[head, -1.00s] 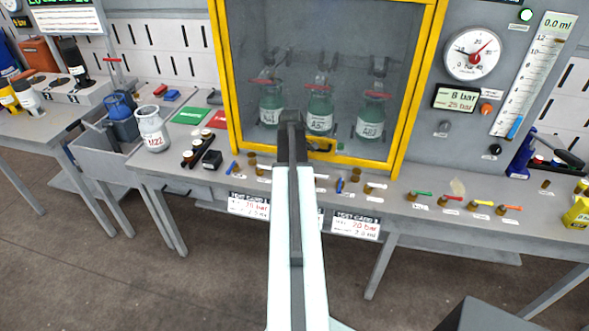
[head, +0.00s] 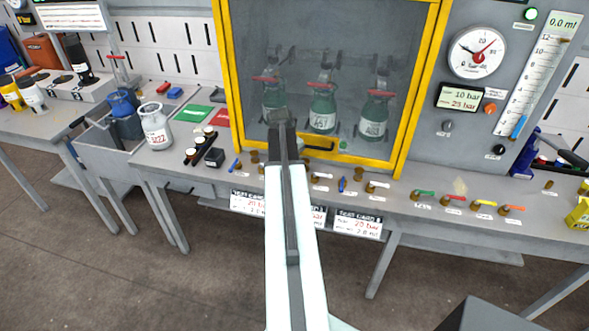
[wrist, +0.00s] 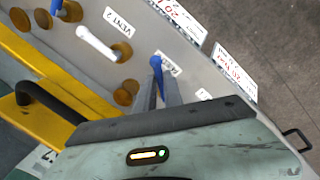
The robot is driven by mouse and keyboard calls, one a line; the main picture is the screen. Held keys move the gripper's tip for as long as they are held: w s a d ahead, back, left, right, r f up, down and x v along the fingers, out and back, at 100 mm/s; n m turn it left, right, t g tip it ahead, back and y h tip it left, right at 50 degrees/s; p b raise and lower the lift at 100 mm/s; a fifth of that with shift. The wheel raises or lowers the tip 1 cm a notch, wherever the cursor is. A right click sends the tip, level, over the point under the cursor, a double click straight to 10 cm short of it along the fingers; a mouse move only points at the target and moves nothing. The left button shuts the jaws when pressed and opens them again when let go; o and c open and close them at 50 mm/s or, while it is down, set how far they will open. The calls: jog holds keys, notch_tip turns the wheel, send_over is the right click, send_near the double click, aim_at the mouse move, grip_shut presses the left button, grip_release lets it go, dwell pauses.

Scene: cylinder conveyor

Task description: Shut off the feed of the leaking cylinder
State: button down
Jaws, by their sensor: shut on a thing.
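Three green cylinders with red handles, the left (head: 274,100), middle (head: 322,108) and right (head: 374,116), stand behind the window of a yellow-framed cabinet (head: 404,120). No leak can be made out on any of them. My gripper (wrist: 158,92) is shut on a blue valve handle (wrist: 157,66) at the bench. Its small label is too blurred to read surely. A white handle marked VENT 2 (wrist: 98,44) is beside it, and another blue handle (wrist: 44,17) lies beyond. In the head view my arm hides the gripped handle; a blue handle (head: 342,184) shows right of the arm.
A gauge (head: 477,51) and a display (head: 460,97) reading 10 bar over 25 bar are on the right panel. Several coloured valves (head: 453,198) line the bench at right. A white cylinder (head: 156,127) stands at left. Test cards (head: 358,223) hang at the bench front.

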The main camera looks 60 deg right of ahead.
jog(key=m, duration=0.3)
jog(key=w+a+m, duration=0.1)
jog(key=shift+m+g, duration=0.3)
jog(key=shift+g, duration=0.1)
jog(key=m, duration=0.1)
jog(key=w+m+y, duration=0.1)
jog(key=m, duration=0.3)
jog(key=shift+w+a, duration=0.25)
jog(key=shift+a, duration=0.15)
jog(key=shift+m+g, duration=0.3)
jog(key=shift+m, duration=0.1)
jog(key=c, duration=1.5)
grip_release()
jog(key=p+v, duration=0.7)
jog(key=shift+w+r+p, duration=0.15)
jog(key=shift+r+p, duration=0.2)
jog(key=shift+r, duration=0.05)
